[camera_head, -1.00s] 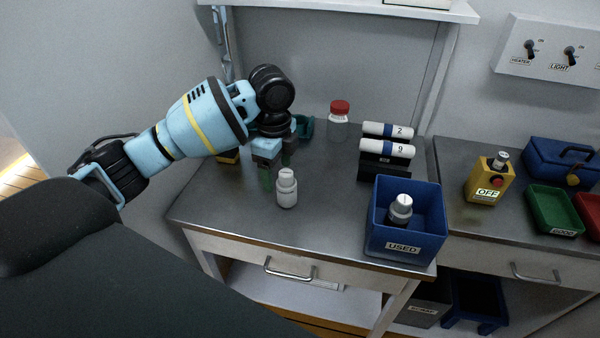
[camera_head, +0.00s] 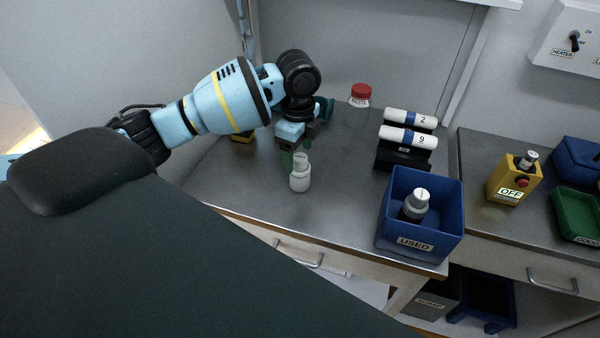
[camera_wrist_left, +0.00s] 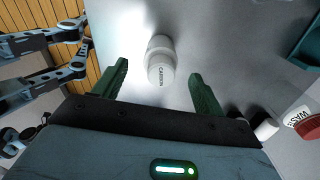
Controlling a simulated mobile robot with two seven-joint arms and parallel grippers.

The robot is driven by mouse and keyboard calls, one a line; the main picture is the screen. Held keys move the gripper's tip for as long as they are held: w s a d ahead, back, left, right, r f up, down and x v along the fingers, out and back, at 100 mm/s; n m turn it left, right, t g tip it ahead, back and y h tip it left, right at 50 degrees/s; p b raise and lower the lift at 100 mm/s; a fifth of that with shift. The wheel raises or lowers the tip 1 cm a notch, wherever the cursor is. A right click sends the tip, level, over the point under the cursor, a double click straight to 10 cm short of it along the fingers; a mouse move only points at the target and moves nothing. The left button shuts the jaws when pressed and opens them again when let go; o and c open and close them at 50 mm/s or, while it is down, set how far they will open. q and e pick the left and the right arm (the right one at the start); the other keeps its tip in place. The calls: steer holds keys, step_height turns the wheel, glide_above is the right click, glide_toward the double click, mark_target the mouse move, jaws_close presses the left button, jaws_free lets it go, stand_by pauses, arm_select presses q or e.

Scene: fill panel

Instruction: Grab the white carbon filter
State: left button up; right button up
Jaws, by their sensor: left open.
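The white carbon filter (camera_head: 300,178) stands upright on the grey counter, left of the blue USED bin. In the left wrist view the white filter (camera_wrist_left: 160,62), with the word CARBON on it, lies between and ahead of the two green fingers. My left gripper (camera_head: 293,160) is just behind the filter in the head view; it is open and empty, and its fingers also show in the left wrist view (camera_wrist_left: 155,90). The filter's upper part is close to a finger in the head view; contact is not clear. My right gripper is not identifiable in the head view.
The blue USED bin (camera_head: 426,244) holds a grey-and-white filter (camera_head: 415,205). A black rack with two white cylinders (camera_head: 408,127) stands behind it. A red-lidded jar (camera_head: 360,96) is at the back. A yellow OFF box (camera_head: 515,182) sits right. The counter's front edge is near the filter.

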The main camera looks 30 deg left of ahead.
mark_target(299, 156)
arm_select(q)
step_height(299, 156, down, 4)
steer(key=shift+w+f, duration=0.1)
steer(key=c, duration=1.1)
